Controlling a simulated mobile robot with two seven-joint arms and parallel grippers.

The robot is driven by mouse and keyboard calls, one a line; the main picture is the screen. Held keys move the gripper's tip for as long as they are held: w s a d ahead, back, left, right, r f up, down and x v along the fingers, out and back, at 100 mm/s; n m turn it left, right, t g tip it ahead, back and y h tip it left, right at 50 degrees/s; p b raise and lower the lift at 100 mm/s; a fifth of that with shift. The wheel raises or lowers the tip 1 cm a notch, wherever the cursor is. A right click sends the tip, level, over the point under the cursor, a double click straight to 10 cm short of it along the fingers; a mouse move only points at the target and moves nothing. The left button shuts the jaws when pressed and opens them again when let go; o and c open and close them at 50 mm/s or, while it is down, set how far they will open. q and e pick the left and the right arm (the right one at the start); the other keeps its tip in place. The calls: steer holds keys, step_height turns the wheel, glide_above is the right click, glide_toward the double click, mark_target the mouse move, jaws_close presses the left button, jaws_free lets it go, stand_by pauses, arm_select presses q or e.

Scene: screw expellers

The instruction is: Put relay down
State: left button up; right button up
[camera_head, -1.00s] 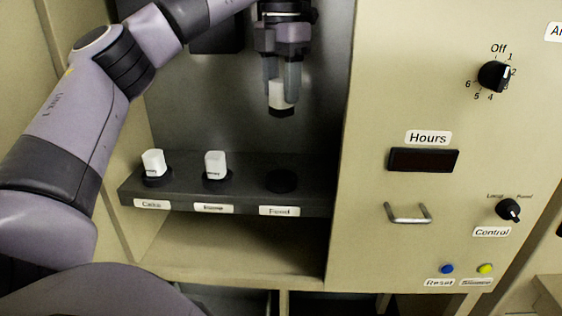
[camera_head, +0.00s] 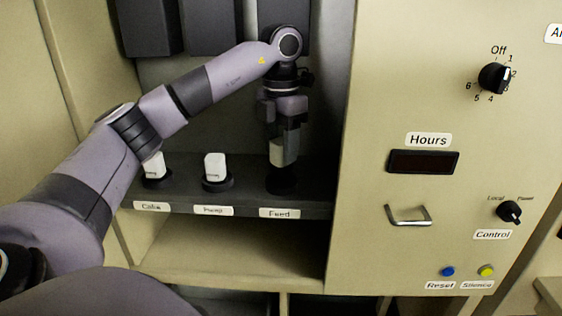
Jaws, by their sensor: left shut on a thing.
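A white relay (camera_head: 278,152) with a dark base is held between the fingers of my left gripper (camera_head: 284,155). It is upright, directly over the round black socket (camera_head: 281,183) above the "Feed" label (camera_head: 279,213). The relay's bottom is at or just above the socket; I cannot tell whether it touches. Two other white relays stand in their sockets on the same dark shelf: one (camera_head: 153,164) above the "Cake" label, partly hidden by my left arm, and one (camera_head: 215,166) above the "Pump" label (camera_head: 213,210). My right gripper is not in view.
The dark shelf (camera_head: 245,199) sits inside a beige cabinet. A beige panel (camera_head: 375,250) stands close on the right, with a metal handle (camera_head: 408,215), knobs and buttons. Dark boxes (camera_head: 213,27) hang on the back wall above. The compartment below the shelf is empty.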

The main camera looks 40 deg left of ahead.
mark_target(281, 162)
arm_select(q)
steer(key=shift+f, duration=1.95)
steer(key=o, duration=1.1)
steer(key=shift+f, duration=0.1)
steer(key=shift+r, duration=6.1)
